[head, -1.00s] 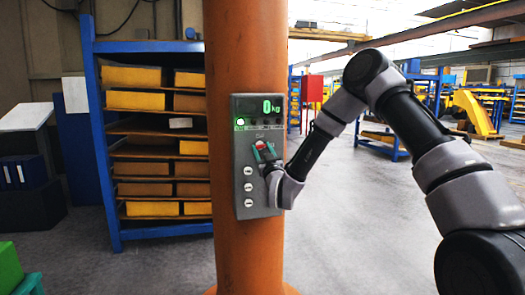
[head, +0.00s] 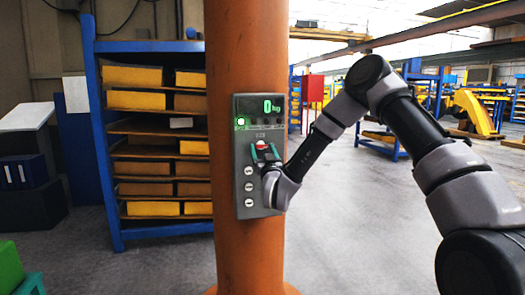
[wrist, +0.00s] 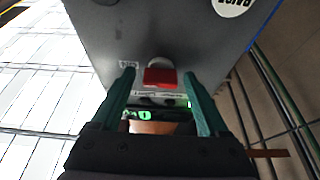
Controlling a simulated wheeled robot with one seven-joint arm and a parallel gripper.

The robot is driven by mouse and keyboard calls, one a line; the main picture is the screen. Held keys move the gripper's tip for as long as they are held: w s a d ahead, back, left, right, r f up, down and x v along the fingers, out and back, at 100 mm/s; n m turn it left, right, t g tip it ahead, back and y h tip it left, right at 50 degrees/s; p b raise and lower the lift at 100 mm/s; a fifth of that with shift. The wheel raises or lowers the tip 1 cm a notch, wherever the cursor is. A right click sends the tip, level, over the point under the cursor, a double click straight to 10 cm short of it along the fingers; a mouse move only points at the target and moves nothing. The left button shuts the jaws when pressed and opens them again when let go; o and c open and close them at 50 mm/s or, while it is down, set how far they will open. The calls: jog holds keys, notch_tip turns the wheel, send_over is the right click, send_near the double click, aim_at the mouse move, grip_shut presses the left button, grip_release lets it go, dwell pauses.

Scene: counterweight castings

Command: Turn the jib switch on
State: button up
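A grey control box (head: 243,215) is fixed to the orange column, with a lit green lamp (head: 241,122) and a green readout of 0 kg (head: 270,106). In the wrist view, where the box appears upside down, a red switch (wrist: 160,76) with a grey round base is on its face. A small label (wrist: 128,65) beside it is too blurred to read. My gripper (head: 264,150) is at the box. In the wrist view my gripper (wrist: 160,85) is open, its green fingers on either side of the red switch with gaps. I cannot tell the switch's setting.
Several pale round buttons (head: 248,186) run down the box below the gripper. The orange column (head: 245,50) stands in front of a blue rack (head: 103,150) with yellow bins. Open grey floor (head: 345,220) lies right of the column.

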dwell(0.3)
jog(key=v, duration=1)
jog(key=shift+s, duration=0.35)
jog(key=shift+f, duration=0.15)
